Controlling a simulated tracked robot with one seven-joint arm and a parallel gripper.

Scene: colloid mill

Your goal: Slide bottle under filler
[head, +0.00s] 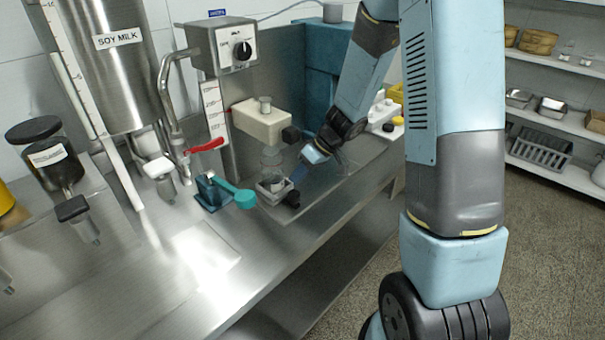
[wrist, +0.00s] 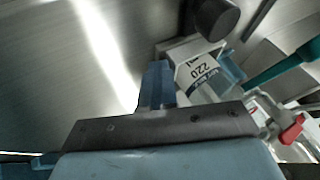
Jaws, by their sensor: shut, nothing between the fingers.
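In the wrist view the closed fingers (wrist: 157,72) point toward a pale labelled part (wrist: 198,74) marked 220. I cannot tell whether they touch it.
A control box (head: 236,47) is above.

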